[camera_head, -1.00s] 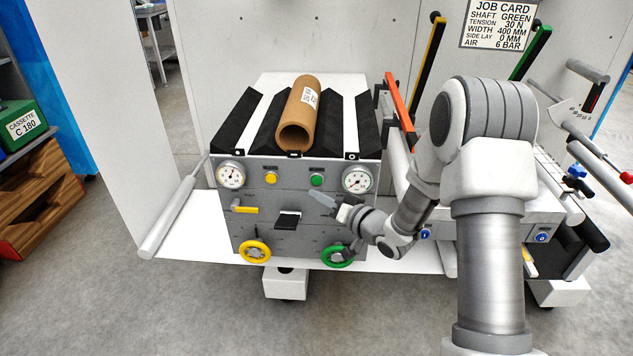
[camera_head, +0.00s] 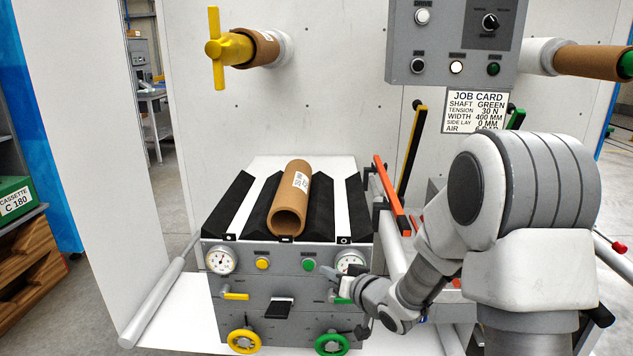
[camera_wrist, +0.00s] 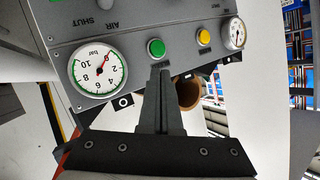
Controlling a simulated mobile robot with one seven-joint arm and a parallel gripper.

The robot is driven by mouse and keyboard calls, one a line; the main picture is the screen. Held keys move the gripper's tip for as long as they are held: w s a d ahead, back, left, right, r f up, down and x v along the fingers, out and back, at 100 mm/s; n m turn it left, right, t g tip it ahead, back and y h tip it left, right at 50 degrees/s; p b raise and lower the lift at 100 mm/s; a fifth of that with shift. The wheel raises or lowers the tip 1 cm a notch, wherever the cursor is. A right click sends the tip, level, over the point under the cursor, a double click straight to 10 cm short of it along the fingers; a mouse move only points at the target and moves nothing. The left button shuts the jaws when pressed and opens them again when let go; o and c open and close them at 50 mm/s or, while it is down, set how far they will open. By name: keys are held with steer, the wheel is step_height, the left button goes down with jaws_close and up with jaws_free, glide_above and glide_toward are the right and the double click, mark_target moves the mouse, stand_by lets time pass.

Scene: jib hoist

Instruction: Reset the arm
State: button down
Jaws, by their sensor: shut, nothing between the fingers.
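My gripper (camera_head: 330,272) is in front of the right part of the grey control panel (camera_head: 265,300), just below the green button (camera_head: 308,265) and partly over the right-hand gauge (camera_head: 352,262). In the wrist view its two fingers (camera_wrist: 160,85) lie together, shut and empty. Their tips point towards the green button (camera_wrist: 156,48) in that view; whether they touch the panel I cannot tell. My arm reaches in from the right, bent at the elbow.
A cardboard core (camera_head: 290,205) lies on the black padded cradle on top of the panel unit. Yellow (camera_head: 244,341) and green (camera_head: 332,344) handwheels sit below. An orange bar (camera_head: 388,195) stands right of the cradle. A grey control box (camera_head: 455,40) hangs above. Grey floor is open at left.

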steer(key=s+d+r+m+g+h, duration=0.1)
steer(key=s+d+r+g+h, duration=0.1)
steer(key=s+d+r+h, duration=0.7)
steer(key=s+d+r+g+y, duration=0.1)
steer(key=s+r+g, duration=0.1)
steer(key=s, duration=1)
steer(key=s+d+r+g+y, duration=0.1)
steer(key=s+r+g, duration=0.2)
steer(key=s, duration=0.9)
step_height(320, 180, up, 18)
steer(key=p, duration=1.8)
steer(key=shift+w+d+f+m+p, duration=0.15)
steer(key=shift+w+f+m+p, duration=0.1)
steer(key=shift+m+p, duration=0.1)
steer(key=shift+d, duration=0.1)
